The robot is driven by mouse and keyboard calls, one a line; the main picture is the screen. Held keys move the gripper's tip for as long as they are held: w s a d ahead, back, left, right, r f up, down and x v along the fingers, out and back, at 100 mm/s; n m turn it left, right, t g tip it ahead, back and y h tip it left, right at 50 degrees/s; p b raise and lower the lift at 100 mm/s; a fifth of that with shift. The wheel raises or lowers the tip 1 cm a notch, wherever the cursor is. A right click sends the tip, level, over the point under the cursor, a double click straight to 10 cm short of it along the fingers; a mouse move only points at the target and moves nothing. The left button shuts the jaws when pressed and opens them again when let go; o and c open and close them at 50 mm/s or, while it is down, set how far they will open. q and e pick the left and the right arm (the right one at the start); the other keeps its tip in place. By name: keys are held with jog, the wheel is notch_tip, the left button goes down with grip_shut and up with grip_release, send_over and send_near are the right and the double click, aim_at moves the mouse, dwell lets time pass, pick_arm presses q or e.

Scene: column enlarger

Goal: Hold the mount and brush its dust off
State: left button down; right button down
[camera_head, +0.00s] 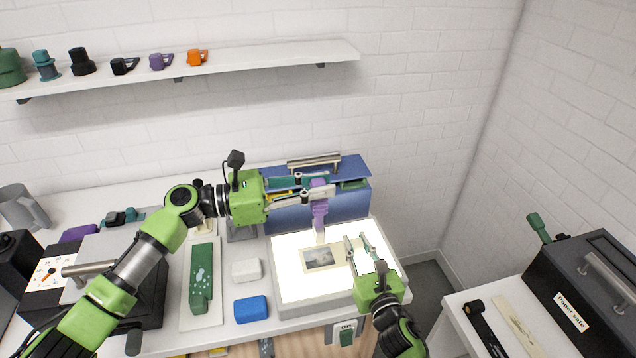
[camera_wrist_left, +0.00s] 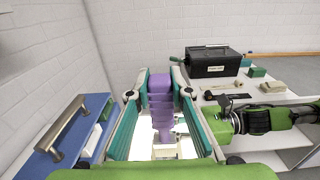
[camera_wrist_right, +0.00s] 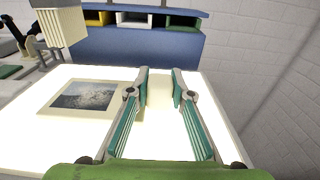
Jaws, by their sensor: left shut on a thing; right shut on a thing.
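My left gripper (camera_head: 325,186) is shut on the purple handle of a brush (camera_head: 320,214), which hangs upright with its pale bristles down. The brush also shows between the fingers in the left wrist view (camera_wrist_left: 161,100). Its bristles (camera_wrist_right: 63,27) are above the far left part of the mount in the right wrist view. The mount (camera_head: 340,255) is a cream card with a dark grey photo, lying on the glowing light table (camera_head: 290,283). My right gripper (camera_head: 356,241) is shut on the mount's right end. Dust is too small to tell.
A blue box (camera_head: 290,218) with coloured slots stands behind the light table. A white block (camera_head: 246,270), a blue block (camera_head: 251,309) and a green tool on a tray (camera_head: 201,277) lie to the left. A black paper safe (camera_head: 580,290) stands on the right table.

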aim_at(312, 205)
pick_arm(q)
jog(key=shift+f, duration=2.6)
jog(key=shift+a, duration=0.1)
jog(key=shift+w+a, duration=0.7)
jog(key=shift+a, duration=0.35)
jog(key=shift+f, duration=0.9)
